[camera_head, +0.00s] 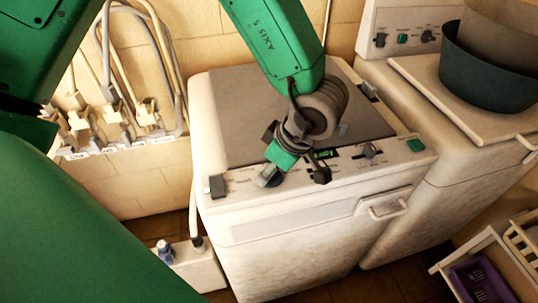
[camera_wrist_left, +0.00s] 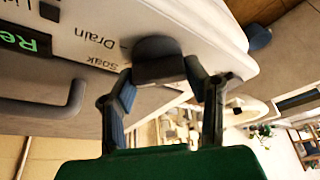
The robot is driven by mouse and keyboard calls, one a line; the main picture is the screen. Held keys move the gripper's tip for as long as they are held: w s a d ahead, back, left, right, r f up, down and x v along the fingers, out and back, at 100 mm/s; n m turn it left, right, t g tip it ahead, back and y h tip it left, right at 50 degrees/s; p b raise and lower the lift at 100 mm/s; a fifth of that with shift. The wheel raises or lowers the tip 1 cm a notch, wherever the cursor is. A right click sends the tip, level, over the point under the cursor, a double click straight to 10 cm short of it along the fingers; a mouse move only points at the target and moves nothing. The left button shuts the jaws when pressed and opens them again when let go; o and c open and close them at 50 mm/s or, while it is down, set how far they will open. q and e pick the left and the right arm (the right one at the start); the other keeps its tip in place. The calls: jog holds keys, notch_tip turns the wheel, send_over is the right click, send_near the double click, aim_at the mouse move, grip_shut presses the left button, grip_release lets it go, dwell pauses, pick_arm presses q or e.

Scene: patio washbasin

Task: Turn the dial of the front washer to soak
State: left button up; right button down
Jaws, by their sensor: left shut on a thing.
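The front washer (camera_head: 290,255) is a white, worn top-loader with a grey lid and a control strip along its front top edge. Its dial (camera_head: 268,177) is a grey knob left of a small green display; in the left wrist view the dark dial (camera_wrist_left: 158,60) sits beside the words Soak and Drain. My left gripper (camera_head: 288,168) is over the strip. In the left wrist view its fingers (camera_wrist_left: 166,92) stand either side of the dial, shut on it. The dial's pointer is hidden, so its setting cannot be told. My right gripper is not in view.
A second washer (camera_head: 415,200) with a dark tub (camera_head: 490,68) on it stands behind right. The front washer's handle (camera_head: 384,207) juts out right of the dial. Hoses and taps (camera_head: 115,115) line the wall at left. A crate (camera_head: 485,265) stands at lower right.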

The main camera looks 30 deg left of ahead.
pick_arm(q)
jog(key=shift+w+d+n+p, duration=0.1)
jog(key=shift+d+n+p, duration=0.05)
jog(key=shift+n+p, duration=0.3)
jog(key=shift+r, duration=0.1)
jog(key=o, duration=1.1)
jog(key=shift+c, duration=0.2)
jog(key=shift+o, duration=0.4)
jog(key=shift+d, duration=0.2)
jog(key=v, duration=1.2)
jog(key=shift+w+d, duration=0.25)
jog(key=shift+w, duration=0.05)
jog(key=shift+a, duration=0.25)
